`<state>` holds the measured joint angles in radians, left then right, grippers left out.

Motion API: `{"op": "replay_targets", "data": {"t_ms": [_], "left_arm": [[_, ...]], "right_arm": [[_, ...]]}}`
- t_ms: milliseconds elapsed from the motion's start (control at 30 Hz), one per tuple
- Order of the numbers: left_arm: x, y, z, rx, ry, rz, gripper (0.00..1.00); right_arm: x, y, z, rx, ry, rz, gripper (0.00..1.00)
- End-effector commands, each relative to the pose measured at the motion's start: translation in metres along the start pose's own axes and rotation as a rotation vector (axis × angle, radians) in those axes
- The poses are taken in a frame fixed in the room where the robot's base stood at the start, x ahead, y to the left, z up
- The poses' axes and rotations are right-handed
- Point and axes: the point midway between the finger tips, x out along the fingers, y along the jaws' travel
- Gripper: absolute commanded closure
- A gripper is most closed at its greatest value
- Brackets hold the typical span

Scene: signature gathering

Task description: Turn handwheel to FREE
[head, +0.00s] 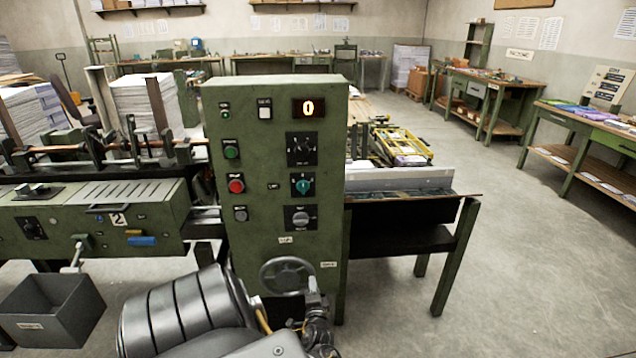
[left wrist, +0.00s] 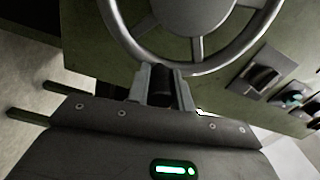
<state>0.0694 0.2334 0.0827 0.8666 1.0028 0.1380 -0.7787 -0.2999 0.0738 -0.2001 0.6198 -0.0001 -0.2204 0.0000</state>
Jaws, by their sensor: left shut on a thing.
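The grey spoked handwheel (head: 287,277) sits low on the front of the green control cabinet (head: 265,215). My left gripper (head: 314,290) is at the wheel's lower right in the head view. In the left wrist view, the handwheel (left wrist: 197,62) fills the top, and my left gripper (left wrist: 165,85) is shut on a dark grip piece at its rim. A small label (head: 328,264) is right of the wheel; its text is too small to read. My right gripper is not in view.
A grey bin (head: 52,310) stands on the floor at left. The floor (head: 540,270) at right is clear.

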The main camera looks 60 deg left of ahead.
Motion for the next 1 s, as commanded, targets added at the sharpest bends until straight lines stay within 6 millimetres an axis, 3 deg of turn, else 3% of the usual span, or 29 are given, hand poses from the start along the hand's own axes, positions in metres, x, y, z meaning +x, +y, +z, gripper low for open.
{"op": "replay_targets", "data": {"t_ms": [200,233,367,733,1000], "left_arm": [[-0.001,0.002,0.0,0.001,0.001,0.003,1.0],[-0.001,0.002,0.0,0.001,0.001,0.003,0.74],[-0.001,0.001,-0.001,0.0,0.002,0.003,0.57],[-0.006,0.001,-0.001,0.0,0.002,0.002,0.56],[-0.054,0.001,-0.001,0.0,0.002,0.005,0.56]], "right_arm": [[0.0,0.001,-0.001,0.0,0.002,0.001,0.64],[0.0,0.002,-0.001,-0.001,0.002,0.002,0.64],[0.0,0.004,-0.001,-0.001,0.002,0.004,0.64],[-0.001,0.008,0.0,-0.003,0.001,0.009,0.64],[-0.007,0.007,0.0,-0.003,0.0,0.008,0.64]]}}
